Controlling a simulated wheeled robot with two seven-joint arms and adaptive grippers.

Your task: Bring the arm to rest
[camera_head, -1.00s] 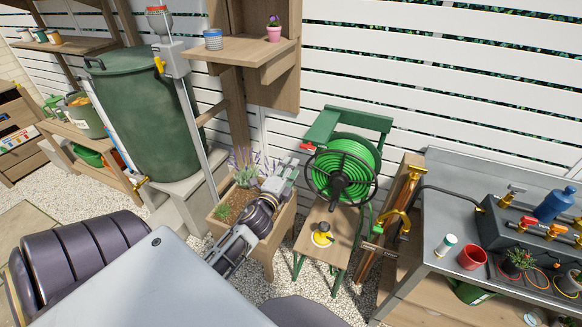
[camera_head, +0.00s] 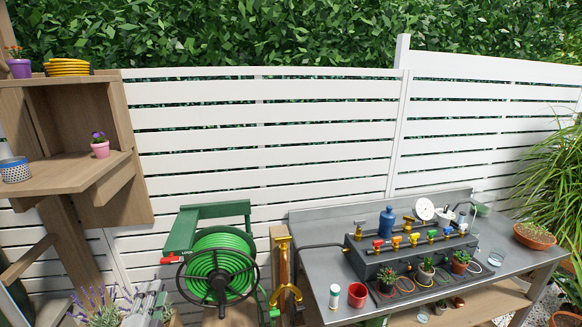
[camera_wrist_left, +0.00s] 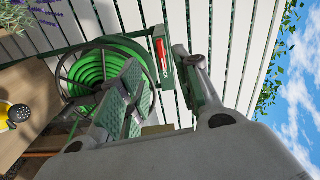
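My left gripper (camera_head: 148,304) shows only in part at the bottom left of the head view, beside the lavender. In the left wrist view my left gripper (camera_wrist_left: 160,88) has its two fingers apart, with a gap and nothing held between them. The green hose reel (camera_wrist_left: 100,75) shows behind the fingers. The rest of my left arm is below the head view's edge. My right gripper is in neither view.
The hose reel (camera_head: 217,268) stands right of the gripper, and the lavender (camera_head: 100,305) left of it. A wooden shelf (camera_head: 65,178) rises at the left. A metal bench (camera_head: 315,270) with taps, a red mug (camera_head: 357,294) and small plants stands at the right.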

